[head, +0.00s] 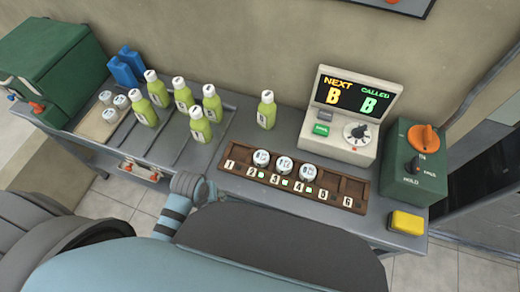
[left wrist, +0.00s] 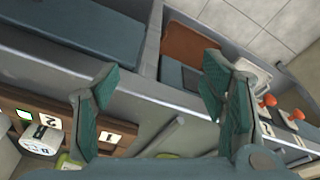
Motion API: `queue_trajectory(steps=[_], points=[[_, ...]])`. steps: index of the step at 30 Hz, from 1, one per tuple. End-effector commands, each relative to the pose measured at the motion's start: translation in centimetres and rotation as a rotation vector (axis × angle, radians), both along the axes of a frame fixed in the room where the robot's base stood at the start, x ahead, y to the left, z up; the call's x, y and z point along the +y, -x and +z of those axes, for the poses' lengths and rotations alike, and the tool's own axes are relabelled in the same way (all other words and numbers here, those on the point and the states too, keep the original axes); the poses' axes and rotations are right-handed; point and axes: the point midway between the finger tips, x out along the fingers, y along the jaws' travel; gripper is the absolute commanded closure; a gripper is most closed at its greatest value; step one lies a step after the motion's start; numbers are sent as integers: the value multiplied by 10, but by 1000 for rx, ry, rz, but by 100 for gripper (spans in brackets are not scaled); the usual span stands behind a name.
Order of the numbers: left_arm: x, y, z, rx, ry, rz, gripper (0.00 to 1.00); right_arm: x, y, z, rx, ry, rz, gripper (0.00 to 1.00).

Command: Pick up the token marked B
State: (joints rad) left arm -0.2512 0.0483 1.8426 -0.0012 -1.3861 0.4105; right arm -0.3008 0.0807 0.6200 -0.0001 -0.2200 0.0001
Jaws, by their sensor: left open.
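Three white round tokens stand in a row on the brown numbered rack (head: 223,165), behind slots 2, 3 and 4: a left token (head: 261,158), a middle token (head: 284,164) and a right token (head: 308,172). Their letters are too small to read in the head view. In the left wrist view one token (left wrist: 40,142) sits by the number 2; its dark lettering is tilted and I cannot read it surely. My left gripper (left wrist: 155,100) is open and empty, its fingers apart near the rack's slot 1 end. My right gripper is not in view.
A display (head: 350,95) reads NEXT B and CALLED B. Several green bottles (head: 158,90) stand on the counter left of the rack. A green box with an orange knob (head: 410,160) and a yellow block (head: 407,222) are at the right.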

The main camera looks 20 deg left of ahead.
Motion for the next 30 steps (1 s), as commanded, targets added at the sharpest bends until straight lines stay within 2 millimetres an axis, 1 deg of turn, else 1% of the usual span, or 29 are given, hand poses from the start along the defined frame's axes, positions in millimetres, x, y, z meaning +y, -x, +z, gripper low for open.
queue_trajectory(steps=[1,2,5,6,8,9,11,12,15,16,17,19,25,27,30], points=[[-5,-14,19,-5,24,69,34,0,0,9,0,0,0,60],[-9,-25,21,5,47,144,34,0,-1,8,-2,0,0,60],[-25,-64,41,36,126,401,34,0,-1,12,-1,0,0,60],[-33,-81,54,53,159,511,34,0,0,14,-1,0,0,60],[-45,-104,75,81,201,675,34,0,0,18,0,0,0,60],[-53,-118,90,102,226,782,34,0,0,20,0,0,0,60],[-65,-137,114,134,254,932,34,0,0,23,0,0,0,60],[-72,-148,130,153,267,1021,34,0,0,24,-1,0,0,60],[-87,-167,163,194,283,1200,34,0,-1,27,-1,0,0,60],[-90,-170,169,201,285,1237,34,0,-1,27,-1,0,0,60],[-92,-172,171,208,284,1264,34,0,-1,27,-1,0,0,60],[-95,-173,163,217,281,1296,34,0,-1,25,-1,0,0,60],[-102,-173,107,216,281,1297,34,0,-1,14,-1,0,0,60],[-103,-174,93,214,282,1296,34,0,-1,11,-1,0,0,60],[-105,-174,82,214,283,1296,34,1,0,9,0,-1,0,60]])
